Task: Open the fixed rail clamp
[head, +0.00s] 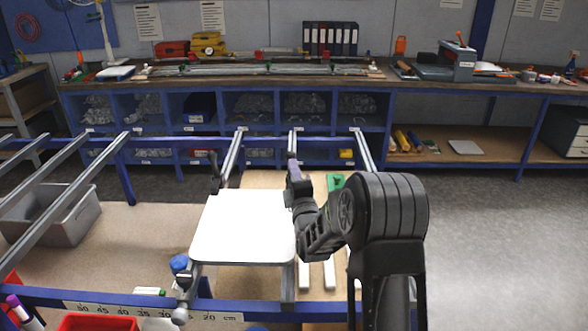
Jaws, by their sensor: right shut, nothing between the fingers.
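A white sign plate (243,228) lies flat across the metal rails of the blue frame. A small dark upright lever (214,166) stands at the rail behind the plate's left side; it looks like part of a clamp. A grey metal clamp-like fitting (184,285) sits at the front left corner, beside a blue knob (180,263). My right gripper (292,168) is shut and empty at the plate's back right corner, over the middle rail. My wrist hides what lies under it, and I cannot tell whether the gripper touches a clamp there. My left gripper is out of view.
The blue frame's front bar (262,311) carries a centimetre scale. A grey bin (52,215) stands at left, with a red bin (97,322) at the front. A loaded workbench (300,83) runs along the back. The floor at right is clear.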

